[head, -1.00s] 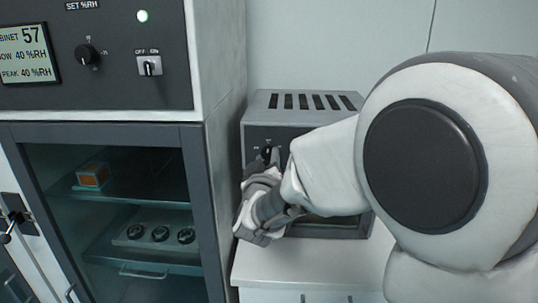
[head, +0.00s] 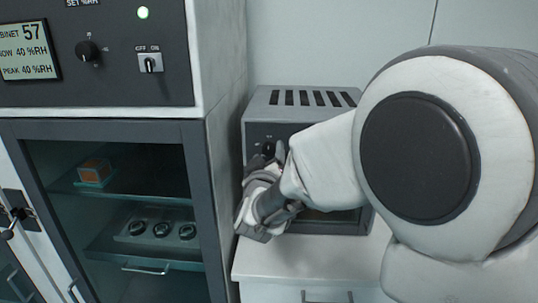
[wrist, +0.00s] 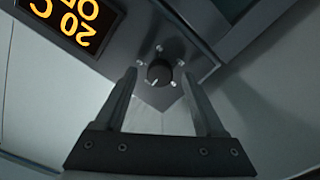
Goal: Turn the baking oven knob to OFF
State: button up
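The baking oven (head: 300,97) is a grey box with a slotted top on a white cabinet, right of the tall cabinet. Its dark round knob (wrist: 159,74) shows in the wrist view, with a pale pointer mark toward the lower left and several small labels around it. My gripper (wrist: 158,76) is open and empty, one finger on each side of the knob with gaps showing. I cannot tell whether the fingertips reach the knob's depth. In the head view my arm hides most of the oven front; the knob (head: 268,149) shows just past my gripper.
An orange-lit oven display (wrist: 72,22) reads 20 C, partly cut off. The tall cabinet (head: 226,165) stands close to the left of my gripper. Its own knob (head: 87,51) and OFF/ON switch (head: 150,64) are on its upper panel. The white counter (head: 300,262) in front is clear.

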jog(key=shift+s, duration=0.1)
jog(key=s+b, duration=0.3)
jog(key=s, duration=1.4)
jog(key=shift+a, duration=0.3)
jog(key=shift+s, duration=0.1)
jog(key=s+d+m+g+p, duration=0.6)
jog(key=s+d+g, duration=0.6)
jog(key=d, duration=0.5)
jog(key=shift+s+d+r+m+y+p, duration=0.15)
jog(key=shift+s+r+m+y+p, duration=0.25)
jog(key=shift+s+p, duration=0.8)
